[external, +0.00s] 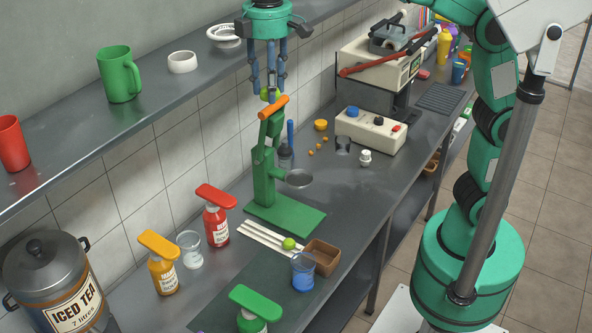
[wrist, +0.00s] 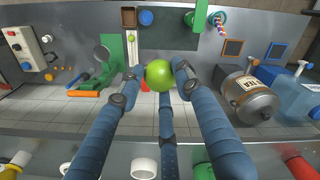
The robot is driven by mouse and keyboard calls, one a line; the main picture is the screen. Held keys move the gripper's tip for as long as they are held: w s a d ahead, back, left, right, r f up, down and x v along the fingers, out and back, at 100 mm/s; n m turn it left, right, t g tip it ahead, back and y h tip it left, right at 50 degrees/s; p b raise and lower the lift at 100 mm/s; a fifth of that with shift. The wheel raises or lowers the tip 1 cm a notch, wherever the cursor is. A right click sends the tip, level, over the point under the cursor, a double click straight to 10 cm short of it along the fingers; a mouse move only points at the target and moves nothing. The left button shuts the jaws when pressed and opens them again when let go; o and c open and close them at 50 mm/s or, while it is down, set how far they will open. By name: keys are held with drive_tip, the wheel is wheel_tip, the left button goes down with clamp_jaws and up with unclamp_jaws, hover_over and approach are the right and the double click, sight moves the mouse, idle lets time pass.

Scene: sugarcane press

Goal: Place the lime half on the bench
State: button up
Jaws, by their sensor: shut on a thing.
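My gripper (external: 269,92) has blue fingers and is shut on a green lime half (wrist: 159,76), which shows its round skin side in the wrist view. In the external view the lime half (external: 271,93) is partly hidden by the fingers. It is held in the air near the orange handle of the green press (external: 264,186); I cannot tell whether they touch. The grey bench (external: 368,205) lies below. Another small green lime piece (external: 288,244) sits on the bench beside white strips and a brown box.
Sauce bottles (external: 217,225), a clear glass (external: 190,250) and a blue cup (external: 303,272) stand on the near bench. A control box (external: 370,130) is behind the press. A wall shelf (external: 60,125) with mugs runs along the left.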

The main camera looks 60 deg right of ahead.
hover_over(278, 296)
wheel_tip(278, 296, down, 52)
drive_tip(key=shift+d+r, duration=0.1)
wheel_tip(278, 296, down, 14)
drive_tip(key=b, duration=0.2)
drive_tip(key=shift+r+b, duration=0.25)
drive_tip(key=shift+b, duration=0.1)
drive_tip(key=shift+f+b, duration=0.5)
drive_tip(key=shift+f, duration=1.75)
drive_tip(key=shift+f, duration=0.15)
drive_tip(key=o, duration=0.7)
